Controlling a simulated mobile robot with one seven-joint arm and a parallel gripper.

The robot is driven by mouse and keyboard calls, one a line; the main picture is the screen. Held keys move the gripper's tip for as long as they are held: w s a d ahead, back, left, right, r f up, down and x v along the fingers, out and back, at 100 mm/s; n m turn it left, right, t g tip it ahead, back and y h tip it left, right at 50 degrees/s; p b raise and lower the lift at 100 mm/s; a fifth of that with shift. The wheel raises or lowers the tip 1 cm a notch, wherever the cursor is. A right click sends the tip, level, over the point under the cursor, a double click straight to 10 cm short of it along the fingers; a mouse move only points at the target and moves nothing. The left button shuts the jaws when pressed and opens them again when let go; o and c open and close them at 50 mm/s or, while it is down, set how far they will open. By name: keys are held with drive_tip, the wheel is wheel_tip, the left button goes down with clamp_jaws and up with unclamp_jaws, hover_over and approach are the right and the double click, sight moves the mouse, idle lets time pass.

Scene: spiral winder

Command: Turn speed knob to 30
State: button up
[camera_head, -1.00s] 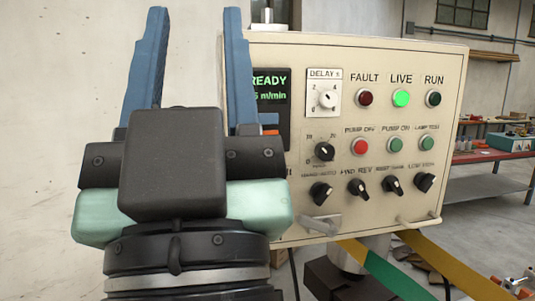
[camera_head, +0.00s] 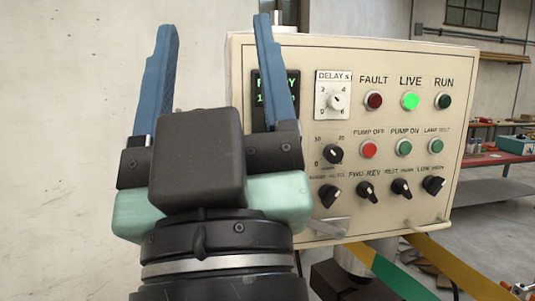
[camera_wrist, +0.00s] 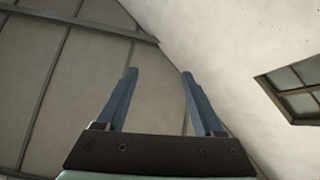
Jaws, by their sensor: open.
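The control panel (camera_head: 300,105) is a cream box with a small black knob (camera_head: 333,154) near its middle left. A dark display (camera_head: 262,112) with green text is partly covered by my right finger. My gripper (camera_head: 215,25) is open and empty, blue fingers pointing up, left of the knob and in front of the panel's left edge.
A white DELAY dial (camera_head: 336,100) sits above the black knob. A red PUMP OFF button (camera_head: 369,149) is just right of it, and a row of black selectors (camera_head: 366,191) lies below. A metal bar juts out at the panel's lower front. Open wall space lies left.

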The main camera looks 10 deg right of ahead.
drive_tip(key=w+d+f+n+g+y, duration=0.15)
drive_tip(key=w+d+n, duration=0.25)
drive_tip(key=n, duration=0.4)
drive_tip(key=n+g+h+p, duration=0.1)
drive_tip(key=n+g, duration=0.7)
drive_tip(key=n, duration=0.9)
approach(336, 156)
drive_tip(key=shift+n+t, duration=0.25)
drive_tip(key=shift+n, duration=0.05)
drive_tip(key=w+p, duration=0.4)
drive_tip(key=w, duration=0.1)
drive_tip(key=w+p, duration=0.2)
drive_tip(key=w, duration=0.1)
drive_tip(key=shift+a+p, duration=0.3)
drive_tip(key=shift+p, duration=0.1)
drive_tip(key=shift+w+f, duration=0.15)
drive_tip(key=shift+w, duration=0.55)
clamp_jaws()
